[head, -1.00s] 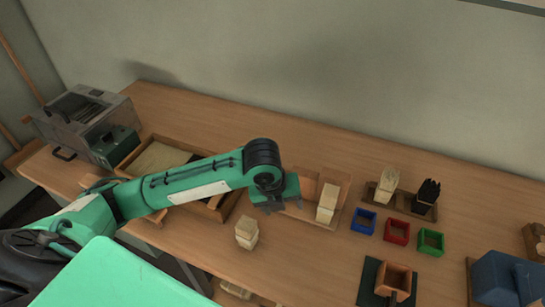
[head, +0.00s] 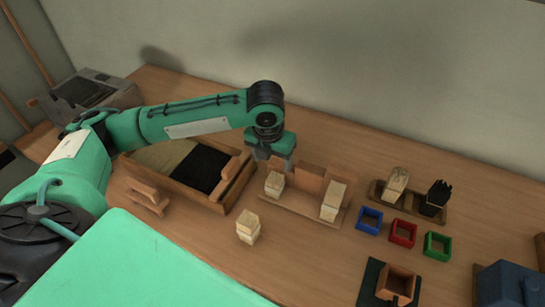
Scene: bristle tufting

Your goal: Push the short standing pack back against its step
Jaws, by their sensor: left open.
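A wooden stand (head: 302,210) with upright wooden backs, which look like its steps, sits mid-table. A pale pack (head: 274,184) stands at its left end and another pale pack (head: 333,201) at its right end. The left one looks shorter. Whether either touches the back behind it I cannot tell. My left gripper (head: 273,160) is open, pointing down just behind and above the left pack, partly in front of the stand's left back. No pack shows between its fingers. My right gripper is out of view.
Another pale pack (head: 248,227) stands on the table in front. A wooden tray (head: 236,184) with pale and black fill lies left. Blue (head: 369,219), red (head: 403,233) and green (head: 437,245) frames stand right, before a rack (head: 410,207) with pale and black tufts.

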